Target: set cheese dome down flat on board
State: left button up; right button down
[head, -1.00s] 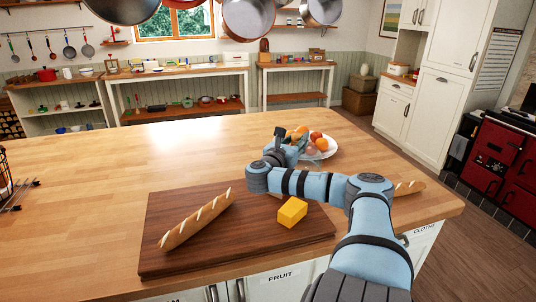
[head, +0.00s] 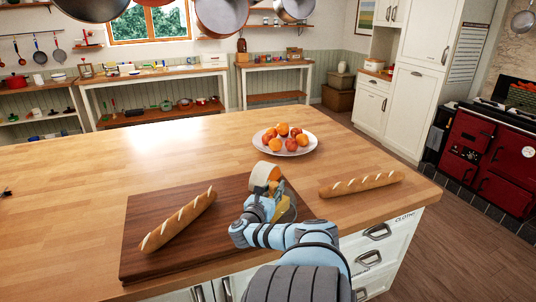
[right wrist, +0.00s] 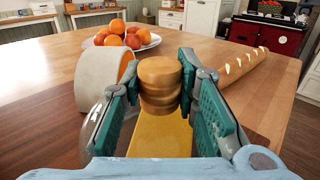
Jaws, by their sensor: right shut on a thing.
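My right gripper (head: 268,196) is over the right part of the dark wooden board (head: 140,262). In the right wrist view its green-padded fingers (right wrist: 160,100) are shut on the cheese dome's round wooden knob (right wrist: 160,82). The clear glass dome (head: 288,213) shows faintly below the gripper, with the yellow cheese block (right wrist: 160,138) beneath the knob. The gripper and arm hide much of the dome in the head view. I cannot tell whether its rim touches the board. My left gripper is not in view.
A baguette (head: 178,222) lies on the board's left part. A cream, orange-ended round thing (head: 264,173) is just behind my gripper. A fruit plate (head: 286,148) stands behind, and another baguette (head: 361,184) lies to the right.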

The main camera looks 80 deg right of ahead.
jog(key=shift+s+r, duration=0.15)
jog(key=shift+s, duration=0.25)
jog(key=c, duration=1.3)
grip_release()
jog(key=shift+f, duration=0.2)
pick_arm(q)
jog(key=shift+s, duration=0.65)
pick_arm(e)
jog(key=shift+o, duration=0.3)
jog(key=shift+w, duration=0.25)
jog(key=shift+r, duration=0.3)
jog(key=w+a, duration=0.1)
jog(key=a, duration=1.1)
jog(key=shift+w+p, duration=0.3)
jog(key=shift+w, duration=0.1)
jog(key=o, duration=1.1)
jog(key=shift+d, duration=0.1)
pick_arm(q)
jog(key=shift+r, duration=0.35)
pick_arm(e)
jog(key=shift+o, duration=0.2)
